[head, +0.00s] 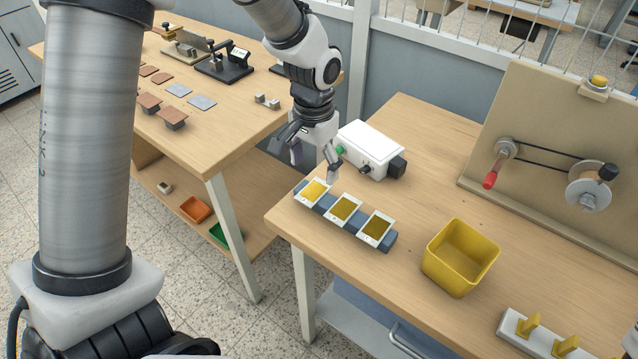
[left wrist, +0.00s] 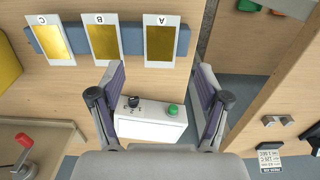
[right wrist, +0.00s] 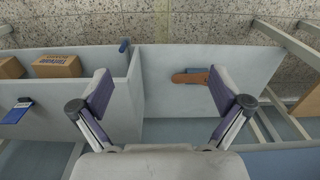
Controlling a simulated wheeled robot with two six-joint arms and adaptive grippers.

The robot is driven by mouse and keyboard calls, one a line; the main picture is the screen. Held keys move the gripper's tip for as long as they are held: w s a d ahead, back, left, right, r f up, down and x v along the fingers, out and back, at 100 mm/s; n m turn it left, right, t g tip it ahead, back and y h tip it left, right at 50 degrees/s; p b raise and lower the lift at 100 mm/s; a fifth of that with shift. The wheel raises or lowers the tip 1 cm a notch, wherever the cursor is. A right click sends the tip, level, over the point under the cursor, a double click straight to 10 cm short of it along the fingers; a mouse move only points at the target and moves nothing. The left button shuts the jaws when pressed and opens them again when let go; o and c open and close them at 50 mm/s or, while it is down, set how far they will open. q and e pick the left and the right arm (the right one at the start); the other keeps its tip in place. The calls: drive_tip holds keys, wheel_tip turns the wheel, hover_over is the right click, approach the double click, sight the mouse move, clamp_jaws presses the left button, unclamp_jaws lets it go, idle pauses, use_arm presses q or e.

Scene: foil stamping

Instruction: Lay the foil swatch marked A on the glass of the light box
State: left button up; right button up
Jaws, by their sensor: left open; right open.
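Foil swatch A (head: 314,190) is a gold rectangle on a white card, leftmost of three cards on a blue-grey strip. It also shows in the left wrist view (left wrist: 160,42) with its letter upside down. The light box (head: 378,143) is a white box with a green button, just behind the cards; its side with knob and button shows in the left wrist view (left wrist: 150,125). My left gripper (head: 315,166) is open and empty, above and just behind swatch A, apart from it. My right gripper (right wrist: 160,85) is open and empty over a grey tray area.
Swatches B (head: 345,208) and C (head: 376,228) lie beside A. A yellow bin (head: 480,245) stands to the right, and a cranked panel (head: 560,150) behind. In the right wrist view, a brown-handled tool (right wrist: 190,78) and boxes (right wrist: 57,66) lie in grey compartments.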

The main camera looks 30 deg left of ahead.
sight(313, 192)
use_arm(q)
wheel_tip(313, 192, down, 5)
drive_tip(key=shift+a+f+p, duration=0.1)
drive_tip(key=shift+f+p, duration=0.1)
drive_tip(key=shift+p, duration=0.1)
drive_tip(key=shift+s+r, duration=0.15)
drive_tip(key=shift+s, duration=0.1)
drive_tip(key=shift+w+f, duration=0.15)
drive_tip(key=shift+f, duration=0.15)
drive_tip(key=c, duration=0.9)
